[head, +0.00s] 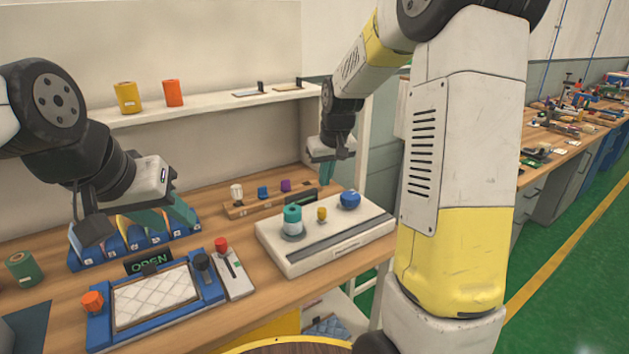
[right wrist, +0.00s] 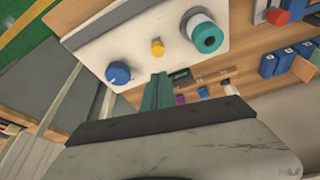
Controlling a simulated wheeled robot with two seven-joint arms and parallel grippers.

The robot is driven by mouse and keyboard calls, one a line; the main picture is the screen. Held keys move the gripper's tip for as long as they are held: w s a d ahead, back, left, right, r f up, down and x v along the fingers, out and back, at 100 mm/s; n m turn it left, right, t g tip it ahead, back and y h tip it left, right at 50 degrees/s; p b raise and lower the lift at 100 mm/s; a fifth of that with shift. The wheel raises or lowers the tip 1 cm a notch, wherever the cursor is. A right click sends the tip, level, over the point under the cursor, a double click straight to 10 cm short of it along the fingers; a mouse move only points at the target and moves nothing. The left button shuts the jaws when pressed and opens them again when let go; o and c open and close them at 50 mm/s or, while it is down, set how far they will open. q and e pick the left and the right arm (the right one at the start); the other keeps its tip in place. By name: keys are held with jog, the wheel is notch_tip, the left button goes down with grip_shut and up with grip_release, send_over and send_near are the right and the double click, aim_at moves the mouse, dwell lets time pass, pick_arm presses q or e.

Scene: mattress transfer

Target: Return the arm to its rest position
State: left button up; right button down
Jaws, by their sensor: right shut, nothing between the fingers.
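My right gripper (head: 326,182) hangs fingers down behind the white device (head: 335,245), near the back of the table. Its teal fingers are together and empty; in the right wrist view the closed fingers (right wrist: 157,95) point toward the device's edge. My left gripper (head: 178,218) is at the left, above the blue rack (head: 80,262). Its teal fingers look apart and hold nothing that I can see. A quilted white mattress pad (head: 155,300) lies in the blue frame (head: 208,283) at the front left, below the left gripper.
The white device carries a teal-white cylinder (head: 292,218), a yellow knob (head: 322,213) and a blue knob (head: 350,200). A wooden strip (head: 238,210) with small pieces stands behind it. An "OPEN" sign (head: 148,262) stands behind the frame. A shelf (head: 215,105) runs above.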

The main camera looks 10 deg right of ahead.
jog(key=s+r, duration=0.3)
jog(key=s, duration=0.6)
jog(key=s+a+r+m+t+y, duration=0.1)
jog(key=s+r, duration=0.2)
jog(key=s, duration=0.6)
jog(key=s+r+t, duration=0.1)
jog(key=s+r, duration=0.3)
jog(key=s, duration=0.5)
jog(key=shift+s+a+m, duration=0.15)
jog(key=shift+a+m, duration=0.15)
jog(key=shift+a, duration=0.1)
